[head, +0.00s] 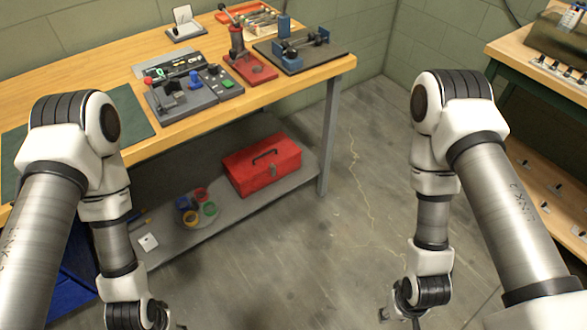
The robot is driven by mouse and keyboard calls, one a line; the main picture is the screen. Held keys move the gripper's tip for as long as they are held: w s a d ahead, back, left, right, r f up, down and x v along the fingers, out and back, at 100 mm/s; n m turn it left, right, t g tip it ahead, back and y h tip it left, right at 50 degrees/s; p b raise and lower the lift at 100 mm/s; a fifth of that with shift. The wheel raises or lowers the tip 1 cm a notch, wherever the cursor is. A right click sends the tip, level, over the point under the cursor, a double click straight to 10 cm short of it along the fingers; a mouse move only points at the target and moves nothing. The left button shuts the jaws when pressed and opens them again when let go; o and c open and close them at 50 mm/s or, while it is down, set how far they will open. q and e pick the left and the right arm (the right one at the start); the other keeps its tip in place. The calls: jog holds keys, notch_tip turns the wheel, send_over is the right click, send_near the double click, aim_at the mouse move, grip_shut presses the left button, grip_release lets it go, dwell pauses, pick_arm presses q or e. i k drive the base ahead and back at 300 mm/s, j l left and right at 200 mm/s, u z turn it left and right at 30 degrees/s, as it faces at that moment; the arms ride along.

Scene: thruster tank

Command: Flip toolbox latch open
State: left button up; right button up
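A red toolbox (250,178) with a dark handle on its lid sits on the grey lower shelf under the wooden workbench. Its lid is down. A small metal latch (273,171) shows on its front face; it is too small to tell its position. My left gripper (166,322) is at the bottom edge, left of centre, mostly cut off by the frame. My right gripper (392,312) hangs low over the floor at the bottom, right of centre, partly hidden by its wrist. Both are well apart from the toolbox, and I cannot see their fingers clearly.
Coloured rings (200,194) lie on the shelf (232,215) left of the toolbox. A grey bench leg (329,135) stands right of it. The workbench (120,55) carries control boxes and fixtures. A second bench (505,50) stands at right. The concrete floor (345,220) between is clear.

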aim_at(273, 170)
jog(key=i+l+u, duration=0.1)
jog(key=i+l, duration=0.3)
jog(key=l, duration=0.25)
jog(key=i+l+u, duration=0.15)
jog(key=i+l, duration=0.25)
jog(key=l, duration=0.25)
jog(key=i+l+u, duration=0.15)
jog(key=l, duration=0.2)
jog(key=i+l, duration=0.2)
jog(key=l, duration=0.15)
jog(key=u, duration=0.05)
